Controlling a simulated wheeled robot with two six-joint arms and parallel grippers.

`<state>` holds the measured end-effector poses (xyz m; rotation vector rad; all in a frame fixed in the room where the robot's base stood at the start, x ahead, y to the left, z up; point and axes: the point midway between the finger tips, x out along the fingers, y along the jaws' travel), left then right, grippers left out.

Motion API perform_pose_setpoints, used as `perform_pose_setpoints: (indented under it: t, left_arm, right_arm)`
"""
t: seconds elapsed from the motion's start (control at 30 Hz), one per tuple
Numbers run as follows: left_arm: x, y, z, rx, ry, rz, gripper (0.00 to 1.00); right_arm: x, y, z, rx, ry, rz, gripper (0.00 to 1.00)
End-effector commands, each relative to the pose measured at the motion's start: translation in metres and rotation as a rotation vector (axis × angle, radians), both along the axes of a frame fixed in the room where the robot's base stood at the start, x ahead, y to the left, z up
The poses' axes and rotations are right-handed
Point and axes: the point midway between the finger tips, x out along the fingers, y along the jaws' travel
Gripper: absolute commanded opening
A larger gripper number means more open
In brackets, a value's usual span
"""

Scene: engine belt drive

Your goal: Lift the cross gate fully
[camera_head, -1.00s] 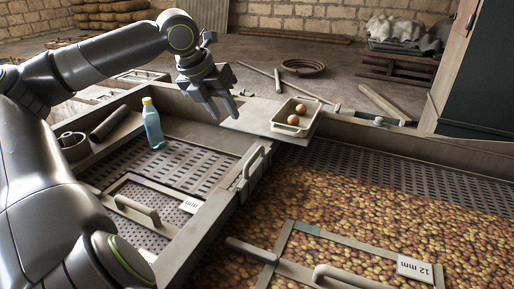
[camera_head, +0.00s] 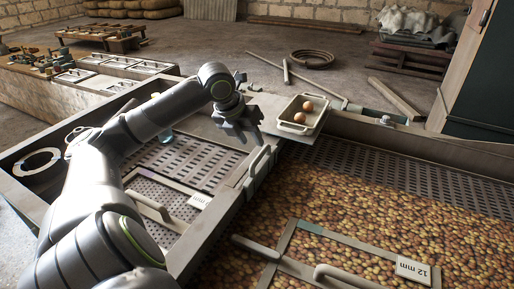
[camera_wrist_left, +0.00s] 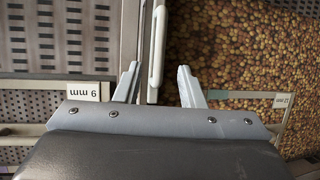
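The cross gate (camera_head: 226,200) appears to be the upright board between the two sieve bays, with a pale bar handle (camera_head: 259,163) on its top. It looks seated between the bays. My left gripper (camera_head: 244,134) is over the far end of the gate, just above and beyond the handle. In the left wrist view, my left gripper (camera_wrist_left: 158,78) is open and empty. My right gripper is in neither view.
Small round produce covers the right bay (camera_head: 390,220), which holds a frame labelled 12 mm (camera_head: 413,270). The left bay has a smaller frame with a handle (camera_head: 148,205). My left arm mostly hides a bottle (camera_head: 166,136).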

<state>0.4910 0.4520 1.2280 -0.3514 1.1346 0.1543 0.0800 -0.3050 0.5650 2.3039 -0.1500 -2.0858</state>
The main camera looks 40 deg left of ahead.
Motion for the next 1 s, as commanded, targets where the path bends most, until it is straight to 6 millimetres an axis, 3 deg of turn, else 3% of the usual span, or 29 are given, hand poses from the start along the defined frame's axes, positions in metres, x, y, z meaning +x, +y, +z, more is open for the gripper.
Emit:
perform_pose_setpoints:
  t: [0.43,0.9,1.0]
  left_arm:
    - [0.022,-0.003,-0.046,-0.003,0.000,0.001,0.36]
    - [0.025,-0.003,-0.055,0.001,0.001,0.000,0.36]
    - [0.025,-0.003,-0.055,0.001,0.001,0.000,0.23]
  right_arm:
    - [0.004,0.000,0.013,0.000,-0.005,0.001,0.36]
    - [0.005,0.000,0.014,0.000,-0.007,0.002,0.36]
    - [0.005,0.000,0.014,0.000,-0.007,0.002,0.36]
